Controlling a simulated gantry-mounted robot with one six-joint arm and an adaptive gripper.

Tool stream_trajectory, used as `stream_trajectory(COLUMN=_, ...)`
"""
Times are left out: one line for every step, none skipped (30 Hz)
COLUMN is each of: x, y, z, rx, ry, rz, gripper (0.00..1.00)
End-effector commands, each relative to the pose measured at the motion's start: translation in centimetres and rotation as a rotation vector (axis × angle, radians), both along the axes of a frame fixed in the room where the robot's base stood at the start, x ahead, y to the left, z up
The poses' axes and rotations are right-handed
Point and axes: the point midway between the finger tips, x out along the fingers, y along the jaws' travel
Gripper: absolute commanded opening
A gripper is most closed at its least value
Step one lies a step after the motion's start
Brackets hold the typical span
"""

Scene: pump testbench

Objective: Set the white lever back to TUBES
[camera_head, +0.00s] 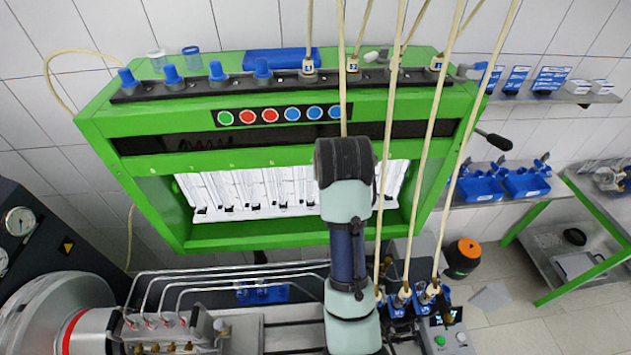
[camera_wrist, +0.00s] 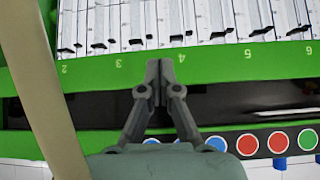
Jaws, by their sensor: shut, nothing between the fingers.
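A small whitish piece (camera_head: 371,57) sits on top of the green bench (camera_head: 160,125), among the hose fittings. It may be the white lever, but it is too small to be sure, and no TUBES label is readable. My gripper (camera_wrist: 158,78) is shut and empty in the wrist view. Its fingertips are over the green numbered strip, between the marks 3 and 4, beside the dark slot (camera_wrist: 235,103). In the head view my own arm hides the gripper. No white lever shows in the wrist view.
Several tan hoses (camera_head: 441,110) hang in front of the bench's right half; one tan band (camera_wrist: 45,100) crosses the wrist view's left side. A row of coloured buttons (camera_head: 282,115) lies on the bench front. A black-handled lever (camera_head: 493,139) sticks out at right.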

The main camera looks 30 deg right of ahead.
Motion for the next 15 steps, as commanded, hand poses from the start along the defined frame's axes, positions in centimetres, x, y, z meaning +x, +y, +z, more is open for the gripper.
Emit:
stream_trajectory(x=-0.2, y=0.8, z=-0.5, rx=-0.004, ry=-0.007, rz=0.012, gripper=0.0)
stream_trajectory(x=-0.3, y=1.2, z=-0.8, rx=-0.006, ry=-0.011, rz=0.019, gripper=0.0)
stream_trajectory(x=-0.4, y=1.7, z=-1.0, rx=-0.009, ry=-0.018, rz=0.026, gripper=0.0)
stream_trajectory(x=-0.4, y=2.0, z=-1.1, rx=-0.01, ry=-0.022, rz=0.031, gripper=0.0)
stream_trajectory(x=-0.5, y=2.3, z=-1.2, rx=-0.012, ry=-0.025, rz=0.035, gripper=0.0)
stream_trajectory(x=-0.6, y=2.6, z=-1.4, rx=-0.014, ry=-0.028, rz=0.04, gripper=0.0)
stream_trajectory(x=-0.6, y=2.7, z=-1.4, rx=-0.014, ry=-0.031, rz=0.042, gripper=0.0)
stream_trajectory(x=-0.7, y=2.9, z=-1.5, rx=-0.016, ry=-0.033, rz=0.044, gripper=0.0)
stream_trajectory(x=-0.7, y=3.0, z=-1.5, rx=-0.017, ry=-0.035, rz=0.046, gripper=0.0)
stream_trajectory(x=-0.7, y=3.1, z=-1.5, rx=-0.017, ry=-0.035, rz=0.047, gripper=0.0)
stream_trajectory(x=-0.7, y=3.1, z=-1.6, rx=-0.018, ry=-0.035, rz=0.048, gripper=0.0)
stream_trajectory(x=-0.7, y=3.1, z=-1.6, rx=-0.017, ry=-0.036, rz=0.048, gripper=0.0)
stream_trajectory(x=-0.7, y=3.1, z=-1.6, rx=-0.017, ry=-0.036, rz=0.048, gripper=0.0)
stream_trajectory(x=-0.7, y=3.1, z=-1.6, rx=-0.017, ry=-0.036, rz=0.048, gripper=0.0)
stream_trajectory(x=-0.7, y=3.1, z=-1.6, rx=-0.018, ry=-0.035, rz=0.048, gripper=0.0)
